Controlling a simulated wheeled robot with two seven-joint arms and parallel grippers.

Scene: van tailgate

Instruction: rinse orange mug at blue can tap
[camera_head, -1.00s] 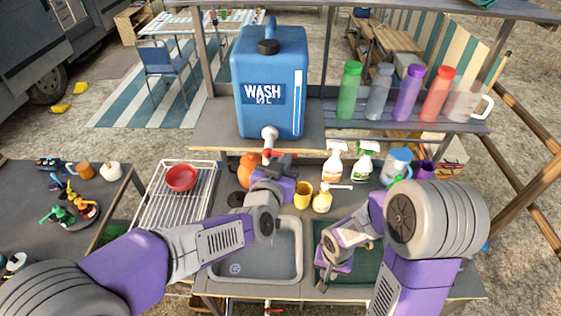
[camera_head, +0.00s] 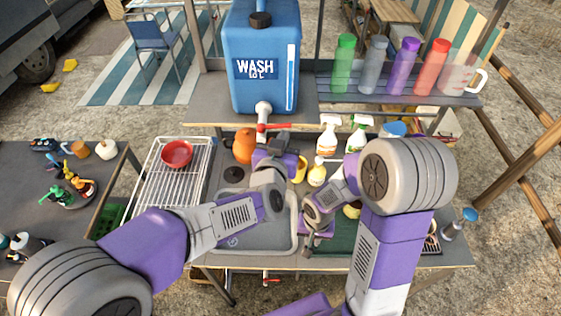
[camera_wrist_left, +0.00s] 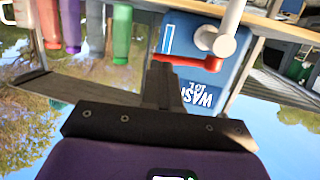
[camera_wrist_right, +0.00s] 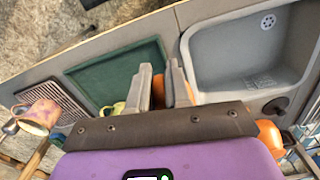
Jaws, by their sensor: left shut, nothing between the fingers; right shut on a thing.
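The blue can (camera_head: 261,88) marked WASH stands on the shelf above the counter. Its white tap has a red lever (camera_head: 273,127), also in the left wrist view (camera_wrist_left: 205,62). My left gripper (camera_head: 283,140) is shut and empty close by the lever; contact is unclear. The grey sink (camera_head: 262,237) lies below. My right gripper (camera_head: 312,228) is at the sink's right edge. The mug is hidden in the head view.
A green tray (camera_wrist_right: 120,75) lies on the sink's other side.

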